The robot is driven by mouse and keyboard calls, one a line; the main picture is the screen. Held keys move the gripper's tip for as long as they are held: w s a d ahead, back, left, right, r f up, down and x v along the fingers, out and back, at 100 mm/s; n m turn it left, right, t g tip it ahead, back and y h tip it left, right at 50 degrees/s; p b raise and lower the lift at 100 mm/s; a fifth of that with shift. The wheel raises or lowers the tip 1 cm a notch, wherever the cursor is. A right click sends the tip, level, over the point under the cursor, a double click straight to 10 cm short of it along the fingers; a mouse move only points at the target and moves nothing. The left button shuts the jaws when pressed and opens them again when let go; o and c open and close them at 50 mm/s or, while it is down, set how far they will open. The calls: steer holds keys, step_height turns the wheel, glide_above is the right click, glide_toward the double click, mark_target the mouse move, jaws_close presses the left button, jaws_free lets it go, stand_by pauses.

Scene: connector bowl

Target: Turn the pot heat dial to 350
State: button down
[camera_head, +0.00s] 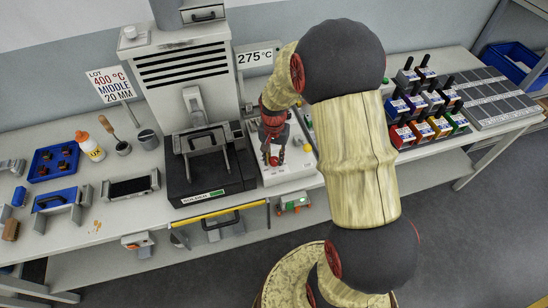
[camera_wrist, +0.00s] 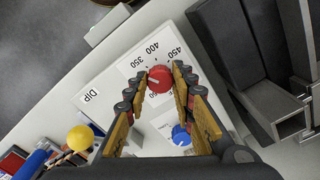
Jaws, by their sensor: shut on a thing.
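The red dial (camera_wrist: 160,78) sits on a white panel (camera_wrist: 120,85) with 350, 400 and 450 printed around it. My gripper (camera_wrist: 159,84) reaches down over the panel, its two fingers shut on the red dial from both sides. The dial's pointer is too small to read surely. In the head view the red dial (camera_head: 274,161) shows between the fingers of my gripper (camera_head: 273,150). A display (camera_head: 255,58) behind the panel reads 275 °C.
A yellow ball knob (camera_wrist: 80,137) stands near the DIP label. The dark pot station (camera_head: 210,165) is left of the panel. Colored boxes (camera_head: 425,115) stand to the right.

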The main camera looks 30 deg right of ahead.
mark_target(274, 160)
steer(key=c, duration=1.6)
jaws_free()
steer(key=shift+o, duration=0.6)
steer(key=shift+r, duration=0.1)
step_height(274, 160, up, 12)
steer(key=shift+n, duration=0.3)
steer(key=s+a+r+n+t, duration=0.2)
steer(key=s+a+r+n, duration=0.2)
steer(key=s+a+r, duration=0.3)
steer(key=s+a+r+n+t, duration=0.3)
steer(key=s+a+r+n, duration=0.2)
steer(key=s, duration=0.7)
step_height(274, 160, up, 4)
steer(key=shift+a+r+t+b, duration=0.15)
steer(key=shift+a+t+b, duration=0.2)
steer(key=shift+a, duration=0.6)
